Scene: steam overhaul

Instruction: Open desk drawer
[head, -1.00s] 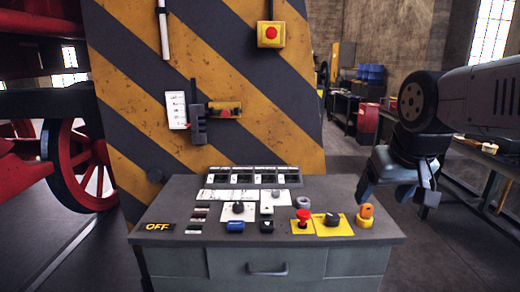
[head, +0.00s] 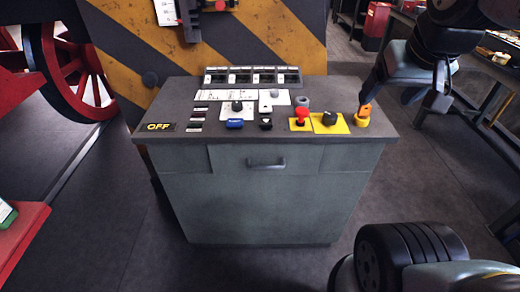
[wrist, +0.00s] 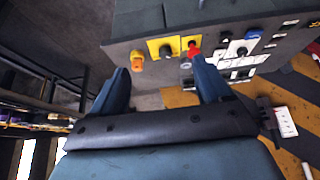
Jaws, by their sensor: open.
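The grey desk (head: 250,205) stands in the middle of the head view. Its drawer (head: 290,158) lies just under the desktop and looks shut, with a dark bar handle (head: 267,164) at the middle of its front. My gripper (head: 405,106) is at the right of the desk, above and apart from it, away from the handle. In the wrist view my gripper (wrist: 165,85) is open and empty, its two blue fingers spread. The wrist view shows the desktop with its controls upside down; the drawer handle does not show there.
On the desktop are a red button (head: 301,115), a black knob (head: 329,118), an orange knob (head: 364,112) and a blue switch (head: 235,124). A striped wall (head: 255,35) stands behind. A red wheel (head: 70,75) is at the left. The floor before the desk is clear.

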